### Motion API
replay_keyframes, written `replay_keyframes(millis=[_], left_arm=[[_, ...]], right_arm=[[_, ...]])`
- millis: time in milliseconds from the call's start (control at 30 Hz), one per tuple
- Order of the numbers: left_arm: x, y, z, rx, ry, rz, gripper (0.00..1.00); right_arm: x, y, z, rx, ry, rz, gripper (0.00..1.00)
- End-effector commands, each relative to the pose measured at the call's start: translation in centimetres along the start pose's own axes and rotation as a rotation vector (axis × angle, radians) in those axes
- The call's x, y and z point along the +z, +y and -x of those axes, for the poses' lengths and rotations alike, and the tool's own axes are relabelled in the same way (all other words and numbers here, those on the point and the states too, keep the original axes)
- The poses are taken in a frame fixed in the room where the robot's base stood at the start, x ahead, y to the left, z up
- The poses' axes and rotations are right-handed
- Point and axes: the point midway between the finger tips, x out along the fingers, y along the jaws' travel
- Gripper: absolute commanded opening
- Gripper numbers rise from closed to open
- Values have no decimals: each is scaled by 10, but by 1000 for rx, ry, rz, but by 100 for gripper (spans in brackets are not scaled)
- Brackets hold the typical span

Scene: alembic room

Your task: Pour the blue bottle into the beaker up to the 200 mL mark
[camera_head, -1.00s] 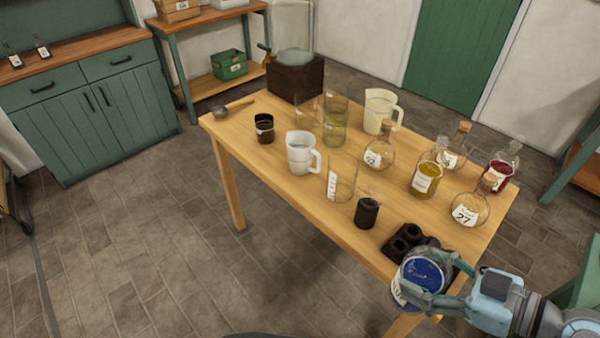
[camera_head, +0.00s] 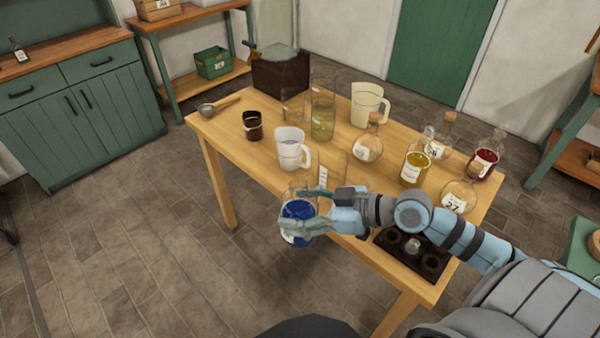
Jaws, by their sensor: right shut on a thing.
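My right gripper (camera_head: 314,208) is shut on the blue bottle (camera_head: 298,228), a clear glass vessel with deep blue liquid low in it and a pale label. It is held just off the table's front edge and looks near upright; its mouth is hard to make out. A clear glass beaker (camera_head: 334,164) with white markings stands on the table just behind my gripper, its lower part hidden by my arm. No liquid can be made out in the visible part, and the 200 mL mark cannot be read. My left gripper is not in view.
A white jug (camera_head: 292,150) and a dark cup (camera_head: 252,125) stand left of the beaker on the wooden table (camera_head: 232,142). Several flasks with yellow, red and clear contents stand at the right. A dark holder (camera_head: 424,262) lies under my forearm.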

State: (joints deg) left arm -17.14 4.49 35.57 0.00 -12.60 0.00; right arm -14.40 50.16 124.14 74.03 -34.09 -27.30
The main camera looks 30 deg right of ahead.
Motion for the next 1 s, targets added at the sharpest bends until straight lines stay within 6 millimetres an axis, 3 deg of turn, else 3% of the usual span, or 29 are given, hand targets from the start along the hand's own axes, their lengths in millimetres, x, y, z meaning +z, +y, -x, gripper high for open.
replay_keyframes(millis=[300, 500, 700, 1000], left_arm=[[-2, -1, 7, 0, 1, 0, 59], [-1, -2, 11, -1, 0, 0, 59], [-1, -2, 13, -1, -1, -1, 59], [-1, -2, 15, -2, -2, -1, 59]], right_arm=[[5, 100, -37, 390, 12, -172, 8], [8, 142, -61, 631, 10, -274, 8], [22, 163, -78, 841, 5, -359, 8], [47, 170, -85, 1094, 5, -460, 8]])
